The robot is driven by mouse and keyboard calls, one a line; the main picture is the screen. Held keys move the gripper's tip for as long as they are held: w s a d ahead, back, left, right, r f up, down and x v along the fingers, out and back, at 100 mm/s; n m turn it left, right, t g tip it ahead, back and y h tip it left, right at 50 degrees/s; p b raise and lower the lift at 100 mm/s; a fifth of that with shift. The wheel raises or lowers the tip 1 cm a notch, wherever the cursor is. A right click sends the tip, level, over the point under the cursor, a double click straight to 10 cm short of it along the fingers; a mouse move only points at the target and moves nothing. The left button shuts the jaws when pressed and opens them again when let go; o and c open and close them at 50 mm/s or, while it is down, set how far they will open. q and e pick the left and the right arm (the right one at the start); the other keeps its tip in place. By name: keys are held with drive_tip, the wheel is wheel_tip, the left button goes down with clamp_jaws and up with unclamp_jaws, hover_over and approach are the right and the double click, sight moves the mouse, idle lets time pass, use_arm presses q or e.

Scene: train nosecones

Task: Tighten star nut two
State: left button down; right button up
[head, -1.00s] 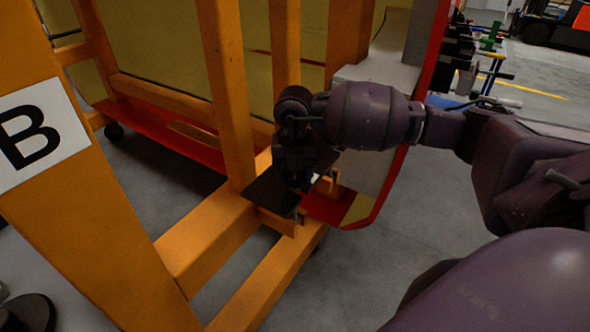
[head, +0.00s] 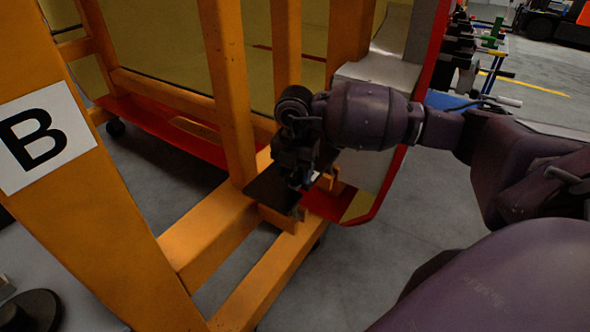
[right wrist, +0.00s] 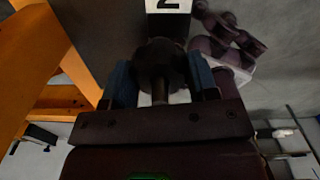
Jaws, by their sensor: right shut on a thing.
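Star nut two is the dark round knob (right wrist: 158,62) in the right wrist view, just below a white label with a black 2 (right wrist: 168,5). The blue-padded fingers of my right gripper (right wrist: 160,82) stand on both sides of it and are shut on it. In the head view my right gripper (head: 297,178) points down at a dark plate (head: 268,190) on the orange frame's lower beam. The nut itself is hidden there by the gripper. My left gripper is not in view.
An orange frame (head: 232,90) with a white B sign (head: 42,136) fills the left. A red-edged nosecone panel (head: 385,190) stands close to my right arm. A table with tools (head: 475,60) is at the back right. Grey floor (head: 430,210) is open below the arm.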

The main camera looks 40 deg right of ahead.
drive_tip(key=shift+w+r, duration=0.1)
drive_tip(key=o, duration=0.9)
drive_tip(key=shift+o, duration=0.2)
wheel_tip(320, 180, up, 11)
drive_tip(key=shift+f, duration=0.1)
